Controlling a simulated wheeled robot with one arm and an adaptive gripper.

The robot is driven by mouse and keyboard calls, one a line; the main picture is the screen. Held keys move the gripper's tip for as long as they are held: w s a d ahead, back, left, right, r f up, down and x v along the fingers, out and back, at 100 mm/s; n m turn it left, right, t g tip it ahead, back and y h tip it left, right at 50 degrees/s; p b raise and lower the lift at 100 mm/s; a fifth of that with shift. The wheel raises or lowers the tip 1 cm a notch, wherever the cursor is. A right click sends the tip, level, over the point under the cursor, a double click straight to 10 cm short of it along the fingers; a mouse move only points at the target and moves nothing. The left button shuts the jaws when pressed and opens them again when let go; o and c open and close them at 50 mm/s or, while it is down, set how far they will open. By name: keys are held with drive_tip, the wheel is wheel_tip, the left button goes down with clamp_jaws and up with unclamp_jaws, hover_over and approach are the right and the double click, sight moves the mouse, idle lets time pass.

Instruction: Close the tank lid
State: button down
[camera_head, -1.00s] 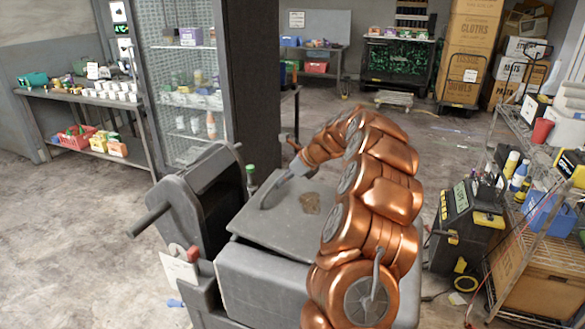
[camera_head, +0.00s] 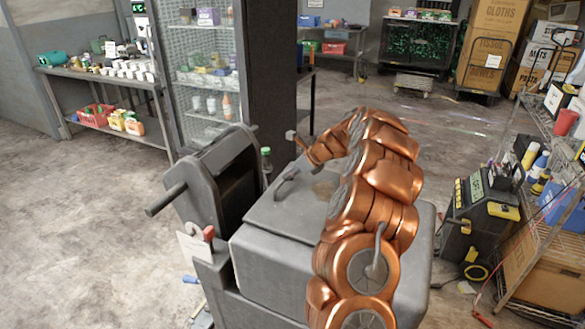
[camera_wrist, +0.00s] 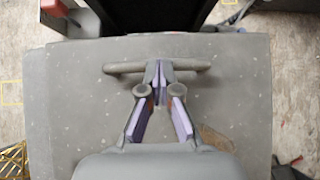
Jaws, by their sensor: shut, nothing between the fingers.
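The grey tank (camera_head: 266,275) stands in front of me in the head view. Its grey lid (camera_head: 300,217) lies low over the tank top, nearly flat; I cannot tell whether it is fully seated. In the wrist view, my gripper (camera_wrist: 160,75) is shut at the middle of the handle (camera_wrist: 125,68), over the lid (camera_wrist: 80,110), with nothing held between the fingers. My arm hides the right part of the lid in the head view.
A dark machine with a crank handle (camera_head: 166,198) stands close at the tank's left. A green-capped bottle (camera_head: 266,162) is behind it. A wire shelf (camera_head: 540,130) and a black and yellow case (camera_head: 478,215) are at the right. Floor at the left is free.

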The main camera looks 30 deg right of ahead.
drive_tip(key=shift+w+a+f, duration=0.1)
drive_tip(key=shift+f, duration=0.3)
drive_tip(key=shift+r+p, duration=0.4)
drive_tip(key=w+r+b+v, duration=0.1)
drive_tip(key=v, duration=1.2)
drive_tip(key=shift+r, duration=0.25)
